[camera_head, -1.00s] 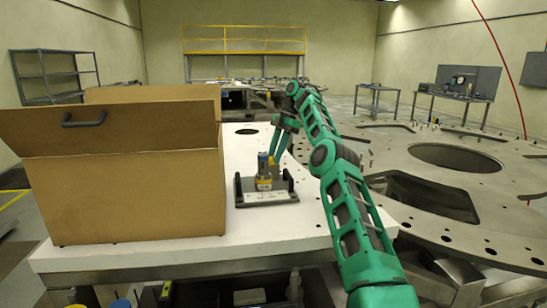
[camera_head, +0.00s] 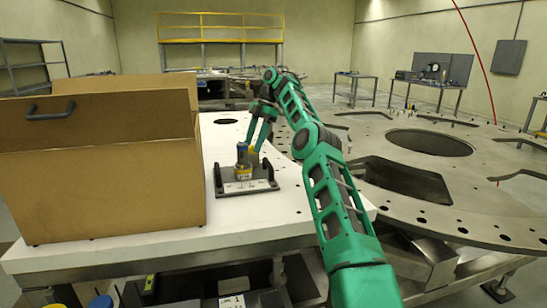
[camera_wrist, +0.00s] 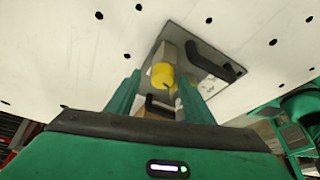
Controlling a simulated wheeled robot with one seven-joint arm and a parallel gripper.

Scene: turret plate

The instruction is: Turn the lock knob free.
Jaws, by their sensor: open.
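A grey base plate (camera_head: 228,187) with a black handle at each end lies on the white table top. A small upright unit (camera_head: 243,160), blue on top with yellow below, stands on it; it seems to carry the lock knob. In the wrist view a round yellow knob (camera_wrist: 163,75) shows between my fingers, with the plate (camera_wrist: 180,38) behind it. My gripper (camera_head: 259,138) is open, fingers pointing down just behind and right of the unit. In the wrist view my gripper (camera_wrist: 158,88) straddles the knob in the picture; I cannot tell whether it touches.
A large open cardboard box (camera_head: 110,185) with a dark handle stands on the white table (camera_head: 240,222) left of the plate. A big metal turret plate (camera_head: 440,195) with large holes lies to the right. The table in front of the unit is clear.

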